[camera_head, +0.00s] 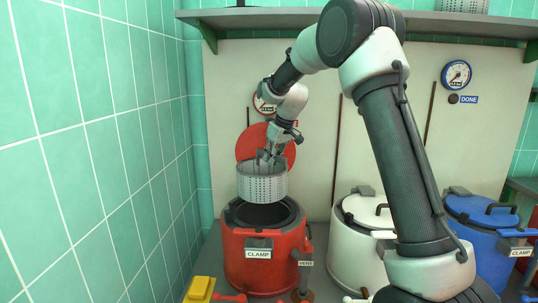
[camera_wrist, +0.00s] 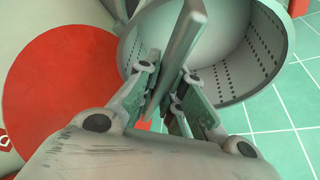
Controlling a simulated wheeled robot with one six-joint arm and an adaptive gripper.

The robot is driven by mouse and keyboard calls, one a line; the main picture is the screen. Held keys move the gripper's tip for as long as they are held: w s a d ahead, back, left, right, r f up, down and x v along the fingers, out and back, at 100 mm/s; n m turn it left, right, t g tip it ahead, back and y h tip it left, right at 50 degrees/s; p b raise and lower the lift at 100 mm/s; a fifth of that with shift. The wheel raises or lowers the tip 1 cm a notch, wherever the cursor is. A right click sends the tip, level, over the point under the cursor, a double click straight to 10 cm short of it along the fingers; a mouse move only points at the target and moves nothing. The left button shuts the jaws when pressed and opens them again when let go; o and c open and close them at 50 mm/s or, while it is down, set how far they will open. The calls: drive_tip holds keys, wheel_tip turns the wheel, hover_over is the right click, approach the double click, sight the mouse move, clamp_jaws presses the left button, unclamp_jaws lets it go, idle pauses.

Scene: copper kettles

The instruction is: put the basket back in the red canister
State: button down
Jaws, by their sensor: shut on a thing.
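The perforated grey metal basket (camera_head: 262,184) hangs upright just above the open mouth of the red canister (camera_head: 262,262). My gripper (camera_head: 270,156) is above the basket and shut on its upright handle bar. In the wrist view the fingers (camera_wrist: 167,98) close on the flat bar, and the basket's hollow inside (camera_wrist: 225,55) looks empty. The red canister's round lid (camera_head: 246,146) stands open behind the basket; it also fills the left of the wrist view (camera_wrist: 65,90). The canister's dark opening shows below the basket, and a small gap seems to separate them.
A white canister (camera_head: 352,245) and a blue canister (camera_head: 478,235) stand to the right, both with lids closed. A green tiled wall (camera_head: 100,150) is close on the left. A yellow object (camera_head: 199,290) lies at the front left. A shelf (camera_head: 270,20) runs above.

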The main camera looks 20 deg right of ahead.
wheel_tip(320, 180, down, 22)
idle(1.4)
drive_tip(key=shift+s+f, duration=0.1)
drive_tip(key=shift+f, duration=0.55)
idle(0.5)
drive_tip(key=c, duration=1.5)
unclamp_jaws()
drive_tip(key=shift+o, duration=0.2)
drive_tip(key=v, duration=1.2)
